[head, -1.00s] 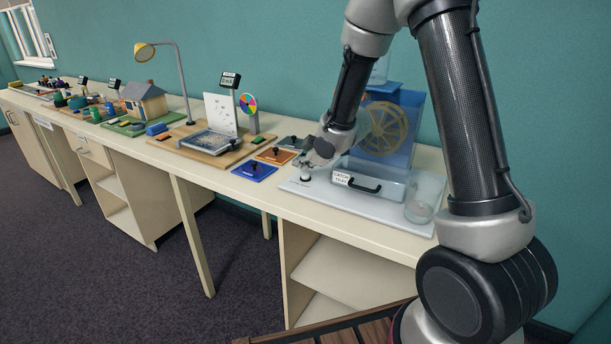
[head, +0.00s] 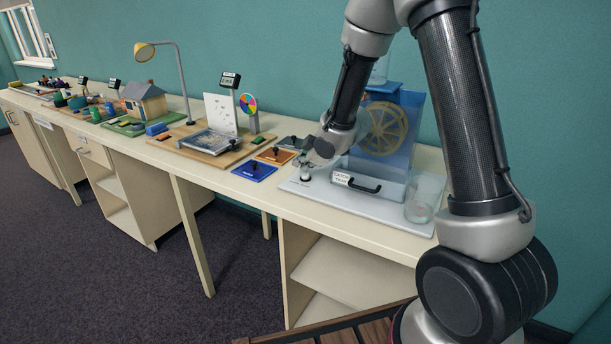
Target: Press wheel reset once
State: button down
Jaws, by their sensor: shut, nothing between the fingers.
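The water wheel exhibit stands on a pale base board (head: 388,208) at the right end of the counter. Its tan wheel (head: 384,130) sits before a blue panel. A small pale knob or button (head: 304,174) stands at the left of the board; I cannot read a label that names it. My gripper (head: 303,163) is shut and empty, pointing down at the top of this knob. I cannot tell whether the fingertips touch it. My wrist hides part of the board behind.
A tray with a black handle (head: 364,188) and a label stands right of the knob, with a clear cup (head: 419,211) beyond it. Blue (head: 254,171) and orange (head: 276,156) plates with black knobs lie to the left. The counter's front strip is clear.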

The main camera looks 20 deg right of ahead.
aim_at(303, 176)
jog(key=shift+f, duration=0.4)
jog(key=shift+f, duration=0.45)
dwell(0.6)
jog(key=shift+r, duration=0.9)
jog(key=shift+r, duration=2.5)
